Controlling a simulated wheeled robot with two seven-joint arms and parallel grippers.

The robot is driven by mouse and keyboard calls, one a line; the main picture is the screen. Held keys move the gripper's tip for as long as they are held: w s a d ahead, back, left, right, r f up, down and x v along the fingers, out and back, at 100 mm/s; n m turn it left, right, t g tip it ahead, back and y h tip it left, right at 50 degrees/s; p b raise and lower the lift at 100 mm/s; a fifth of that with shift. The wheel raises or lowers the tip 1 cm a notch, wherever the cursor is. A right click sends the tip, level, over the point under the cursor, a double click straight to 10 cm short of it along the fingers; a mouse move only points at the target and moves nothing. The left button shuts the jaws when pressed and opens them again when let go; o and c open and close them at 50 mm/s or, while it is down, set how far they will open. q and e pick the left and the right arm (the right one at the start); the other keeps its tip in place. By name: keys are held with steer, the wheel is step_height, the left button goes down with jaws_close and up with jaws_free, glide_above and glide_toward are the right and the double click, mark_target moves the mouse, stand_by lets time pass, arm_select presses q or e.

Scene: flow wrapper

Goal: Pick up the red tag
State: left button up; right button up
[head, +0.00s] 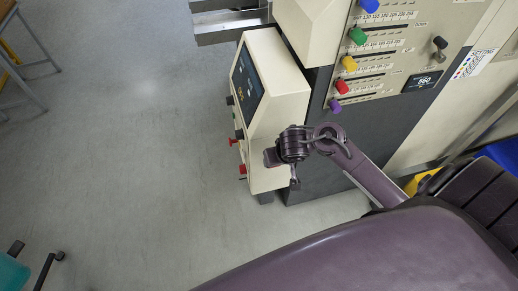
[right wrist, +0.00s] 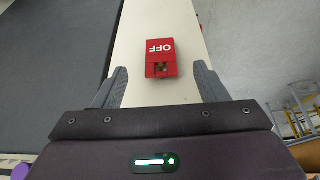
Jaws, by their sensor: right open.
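The red tag (right wrist: 161,58) shows in the right wrist view, a small block with white "OFF" lettering, upside down, on a narrow cream surface. Its near end has a small opening with something brownish inside. My right gripper (right wrist: 160,70) is open, with one finger on each side of the tag and gaps between; nothing is held. In the head view my right gripper (head: 282,171) is over the cream control box (head: 277,85). Two small red parts stick out from that box's left side; I cannot tell which one is the tag. My left gripper is not in view.
A machine panel (head: 400,60) with coloured knobs stands at the right, above a dark grey base. A metal rail (head: 230,25) juts out at the top. The grey floor (head: 130,150) left of the box is open.

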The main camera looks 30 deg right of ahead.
steer(key=b+x, duration=0.1)
steer(key=x, duration=0.2)
steer(key=b+x, duration=0.2)
steer(key=x, duration=0.1)
steer(key=shift+w+d+f, duration=0.15)
steer(key=shift+w+f, duration=0.05)
steer(key=shift+w, duration=0.35)
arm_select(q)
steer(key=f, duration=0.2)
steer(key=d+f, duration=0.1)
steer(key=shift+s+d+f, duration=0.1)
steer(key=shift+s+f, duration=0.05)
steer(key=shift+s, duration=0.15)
arm_select(e)
steer(key=shift+w+f, duration=0.2)
steer(key=shift+f, duration=0.15)
steer(key=c, duration=1)
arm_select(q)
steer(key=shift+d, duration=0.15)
arm_select(e)
steer(key=shift+c, duration=0.2)
steer(key=shift+d, duration=0.1)
